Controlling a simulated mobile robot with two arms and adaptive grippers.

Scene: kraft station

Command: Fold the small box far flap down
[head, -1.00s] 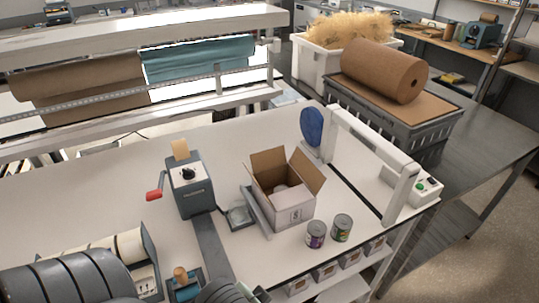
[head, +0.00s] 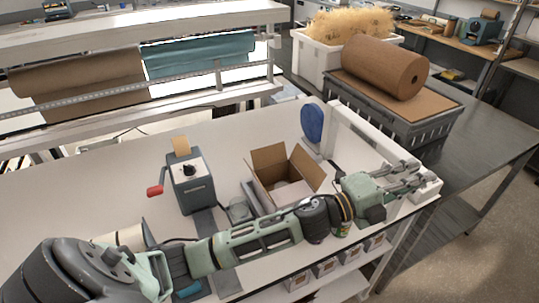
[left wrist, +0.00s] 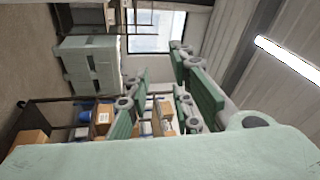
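The small cardboard box (head: 283,183) stands on the white bench in the head view, its top open. Its far flap (head: 268,159) stands up, and the right flap (head: 305,172) leans outward. My right gripper is not in view.
A grey device with a red handle (head: 189,183) stands left of the box. A white frame (head: 360,135) with a blue disc (head: 312,123) stands behind and right. A brown paper roll (head: 385,69) lies on a dark crate. The cans are mostly hidden behind my arm.

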